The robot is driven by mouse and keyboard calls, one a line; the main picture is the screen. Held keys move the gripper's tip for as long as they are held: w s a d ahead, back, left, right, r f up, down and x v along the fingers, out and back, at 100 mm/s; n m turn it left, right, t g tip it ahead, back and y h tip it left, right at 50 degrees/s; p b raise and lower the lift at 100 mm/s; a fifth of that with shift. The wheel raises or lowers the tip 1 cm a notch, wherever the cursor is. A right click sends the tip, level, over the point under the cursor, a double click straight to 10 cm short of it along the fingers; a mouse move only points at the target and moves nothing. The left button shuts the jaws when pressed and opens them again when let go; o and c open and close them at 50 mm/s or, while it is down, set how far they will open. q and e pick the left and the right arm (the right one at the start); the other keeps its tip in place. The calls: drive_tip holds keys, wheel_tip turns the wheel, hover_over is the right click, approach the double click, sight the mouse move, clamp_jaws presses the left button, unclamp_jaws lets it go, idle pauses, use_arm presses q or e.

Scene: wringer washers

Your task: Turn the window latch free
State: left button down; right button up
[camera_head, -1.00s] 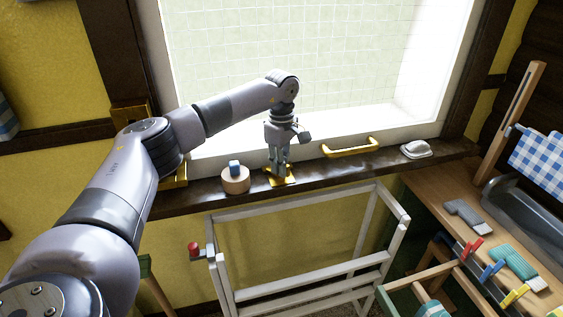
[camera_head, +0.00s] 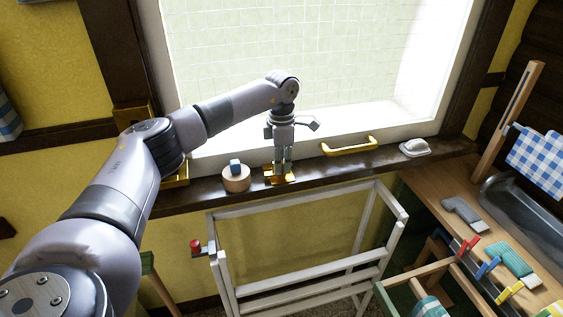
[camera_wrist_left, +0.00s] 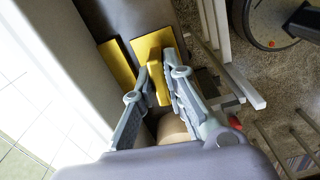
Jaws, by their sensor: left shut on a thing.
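The brass window latch (camera_head: 281,179) sits on the dark sill (camera_head: 204,194) below the bright window. Its yellow plate and upright lever (camera_wrist_left: 158,84) show in the wrist view. My left gripper (camera_head: 280,172) points down onto the latch. In the wrist view the left gripper (camera_wrist_left: 160,76) has its two fingers on either side of the lever, shut on it. The fingers hide part of the latch. The gold window handle (camera_head: 349,147) is to the right on the frame. My right gripper is not in view.
A round wooden block with a blue top (camera_head: 236,180) stands close left of the latch. A white soap dish (camera_head: 415,148) sits further right on the sill. A white rack (camera_head: 312,283) stands below. A wooden bench (camera_head: 462,190) with brushes and pegs is at right.

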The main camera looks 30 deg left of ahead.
use_arm(q)
drive_tip(key=shift+n, duration=0.4)
drive_tip(key=shift+r, duration=0.1)
drive_tip(key=c, duration=1.6)
unclamp_jaws()
drive_tip(key=shift+c, duration=0.2)
wheel_tip(320, 180, up, 12)
